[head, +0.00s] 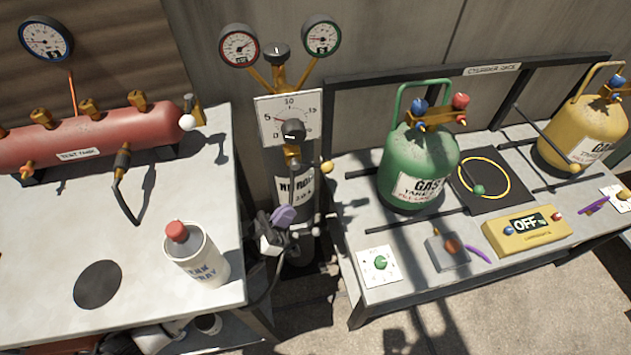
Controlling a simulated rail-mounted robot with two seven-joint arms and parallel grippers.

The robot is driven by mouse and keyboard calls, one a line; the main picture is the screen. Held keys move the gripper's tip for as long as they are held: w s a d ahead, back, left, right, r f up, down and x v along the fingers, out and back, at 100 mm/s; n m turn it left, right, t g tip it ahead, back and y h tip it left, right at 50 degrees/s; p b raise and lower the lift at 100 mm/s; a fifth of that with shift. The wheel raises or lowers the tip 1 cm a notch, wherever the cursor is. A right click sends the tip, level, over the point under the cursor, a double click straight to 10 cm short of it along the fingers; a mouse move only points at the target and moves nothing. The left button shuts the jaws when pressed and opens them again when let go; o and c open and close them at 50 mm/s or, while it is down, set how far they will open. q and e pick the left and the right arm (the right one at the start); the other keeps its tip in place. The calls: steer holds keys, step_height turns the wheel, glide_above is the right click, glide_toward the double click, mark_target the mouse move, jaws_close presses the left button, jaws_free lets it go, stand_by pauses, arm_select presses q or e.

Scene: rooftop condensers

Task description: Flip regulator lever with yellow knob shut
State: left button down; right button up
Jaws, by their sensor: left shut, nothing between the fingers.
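The regulator (291,153) is a brass body with a dark top knob on the neck of the dark nitrogen cylinder (295,188). Its yellow knob (327,167) sticks out to the right, in front of the cylinder's right side. The thin lever behind it is hard to make out. My left gripper (284,222), grey with a purple part, is shut and empty. It is below and left of the yellow knob, in front of the lower cylinder, and appears apart from the knob. My right gripper is not in view.
On the left bench stand a red test tank (85,138) and a spray bottle (196,254). Dial gauges and a scale plate (289,117) rise above the regulator. The right bench holds a green gas cylinder (417,165), a yellow one (585,130) and a yellow display box (526,231).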

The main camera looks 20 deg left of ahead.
mark_target(316, 166)
arm_select(q)
steer(key=b+x, duration=0.3)
steer(key=x, duration=0.7)
steer(key=shift+w+d+r, duration=0.15)
steer(key=shift+w+d, duration=0.1)
steer(key=shift+w, duration=0.05)
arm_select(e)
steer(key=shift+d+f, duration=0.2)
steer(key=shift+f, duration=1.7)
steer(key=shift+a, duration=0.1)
